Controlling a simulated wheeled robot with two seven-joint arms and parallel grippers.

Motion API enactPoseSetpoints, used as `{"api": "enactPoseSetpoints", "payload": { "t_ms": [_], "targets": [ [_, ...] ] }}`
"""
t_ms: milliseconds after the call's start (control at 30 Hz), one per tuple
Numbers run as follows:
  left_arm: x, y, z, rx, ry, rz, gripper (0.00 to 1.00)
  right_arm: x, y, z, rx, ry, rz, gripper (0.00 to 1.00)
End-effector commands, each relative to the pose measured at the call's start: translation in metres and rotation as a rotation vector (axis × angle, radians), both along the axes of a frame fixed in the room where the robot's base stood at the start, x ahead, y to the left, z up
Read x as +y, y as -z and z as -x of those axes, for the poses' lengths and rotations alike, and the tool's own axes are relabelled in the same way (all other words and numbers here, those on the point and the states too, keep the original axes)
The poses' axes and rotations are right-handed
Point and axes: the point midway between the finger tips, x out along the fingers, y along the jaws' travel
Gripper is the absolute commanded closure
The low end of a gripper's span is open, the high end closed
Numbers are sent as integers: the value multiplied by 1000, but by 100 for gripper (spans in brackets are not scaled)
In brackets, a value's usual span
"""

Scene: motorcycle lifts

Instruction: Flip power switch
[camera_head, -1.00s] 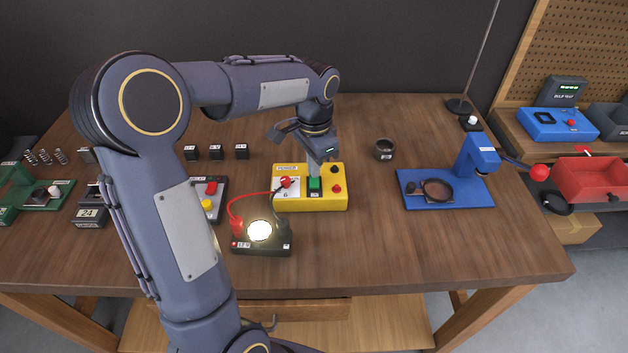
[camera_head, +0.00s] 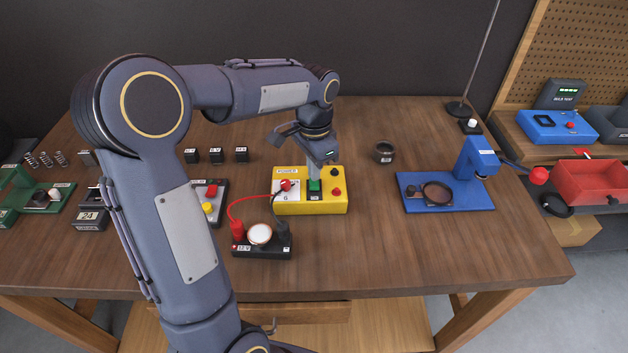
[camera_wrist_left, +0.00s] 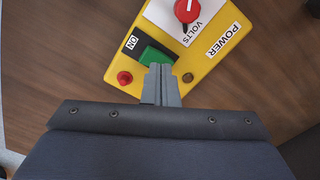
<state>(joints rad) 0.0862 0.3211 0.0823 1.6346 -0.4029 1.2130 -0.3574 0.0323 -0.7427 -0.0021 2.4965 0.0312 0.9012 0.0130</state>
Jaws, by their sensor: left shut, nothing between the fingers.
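The yellow power box (camera_head: 330,206) stands on the bench in the head view, with a green rocker switch (camera_head: 314,186) on its top. In the left wrist view the green switch (camera_wrist_left: 154,56) sits beside an ON label. My left gripper (camera_head: 318,174) is shut and empty, pointing down at the switch. In the left wrist view its fingertips (camera_wrist_left: 160,72) overlap the switch's near edge; whether they touch it I cannot tell. My right gripper is not in view.
A red VOLTS knob (camera_wrist_left: 187,9) is beside the switch. Red and black leads run between the yellow box and the lamp holder (camera_head: 262,251). A blue stand (camera_head: 446,199) and a dark cup (camera_head: 384,151) are to the right. The front right of the bench is clear.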

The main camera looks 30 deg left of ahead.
Motion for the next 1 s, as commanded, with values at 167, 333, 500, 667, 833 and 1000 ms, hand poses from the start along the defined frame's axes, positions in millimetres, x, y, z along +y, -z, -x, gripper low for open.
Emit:
{"api": "enactPoseSetpoints", "payload": {
  "t_ms": [167, 333, 500, 667, 833, 1000],
  "targets": [
    [0, -19, 0, -1, 0, 0, 100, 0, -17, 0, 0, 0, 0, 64],
    [0, -33, 0, -1, 0, 0, 100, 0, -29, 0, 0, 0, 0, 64],
    [0, -47, 0, -1, 0, 0, 100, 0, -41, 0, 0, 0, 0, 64],
    [0, -59, 0, -1, 0, 0, 100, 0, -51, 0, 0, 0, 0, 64],
    [0, -60, 0, -1, 0, 0, 100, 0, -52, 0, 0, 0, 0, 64],
    [0, -60, 0, -1, 0, 0, 100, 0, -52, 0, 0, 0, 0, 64]
  ]
}}
